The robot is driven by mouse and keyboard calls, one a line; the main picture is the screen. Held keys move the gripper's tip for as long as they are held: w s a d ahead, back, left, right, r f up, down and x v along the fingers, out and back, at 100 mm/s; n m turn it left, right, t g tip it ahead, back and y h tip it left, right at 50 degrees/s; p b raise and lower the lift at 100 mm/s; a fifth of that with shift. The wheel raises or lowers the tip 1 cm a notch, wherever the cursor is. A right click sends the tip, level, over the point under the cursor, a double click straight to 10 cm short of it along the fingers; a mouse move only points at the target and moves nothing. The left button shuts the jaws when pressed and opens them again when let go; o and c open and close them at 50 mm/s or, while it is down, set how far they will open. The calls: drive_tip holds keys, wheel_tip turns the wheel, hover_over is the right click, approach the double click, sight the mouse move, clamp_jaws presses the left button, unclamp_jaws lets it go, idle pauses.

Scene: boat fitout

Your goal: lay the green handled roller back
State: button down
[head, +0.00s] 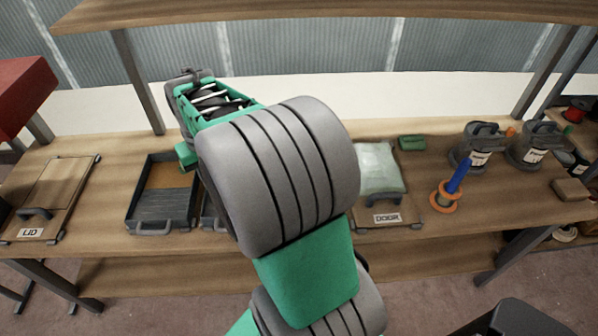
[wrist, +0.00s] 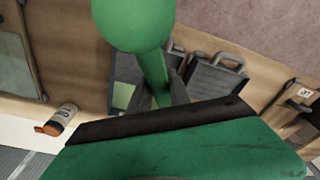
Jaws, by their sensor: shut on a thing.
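In the wrist view my gripper (wrist: 163,92) is shut on a green shaft. This shaft belongs to the green handled roller (wrist: 137,22), whose large rounded green part is nearest the camera and cut off by the top edge. I cannot make out a separate roller end. Behind it, below the gripper, are a dark grey tray with a handle (wrist: 217,75) and a tray with a green floor (wrist: 122,95). In the head view my arm hides the gripper's fingers and most of what they hold.
A board marked LID (head: 55,190) lies at the left and a board marked DOOR (head: 408,212) right of centre. A green block (head: 412,142), a blue-and-orange tool (head: 456,178) and grey machines (head: 482,140) stand further right. An upper shelf (head: 330,12) runs above the bench.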

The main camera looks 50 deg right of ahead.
drive_tip(key=s+d+f+m+t+h+b, duration=0.1)
drive_tip(key=s+d+f+m, duration=0.2)
drive_tip(key=d, duration=0.4)
drive_tip(key=s+d+f+m+h+b, duration=0.1)
drive_tip(key=s+d+f+b, duration=0.1)
drive_tip(key=s+d, duration=0.4)
drive_tip(key=s+d+f+m+t+h+b, duration=0.1)
drive_tip(key=s+d+f+m, duration=0.15)
drive_tip(key=d, duration=0.55)
drive_tip(key=shift+n, duration=0.25)
drive_tip(key=f+b, duration=0.4)
drive_tip(key=f, duration=0.2)
drive_tip(key=f+b, duration=0.4)
drive_tip(key=f, duration=0.1)
drive_tip(key=shift+s+d+f, duration=0.1)
drive_tip(key=shift+s+f, duration=0.1)
drive_tip(key=shift+f, duration=0.15)
drive_tip(key=shift+r, duration=0.1)
drive_tip(key=c, duration=1.1)
unclamp_jaws()
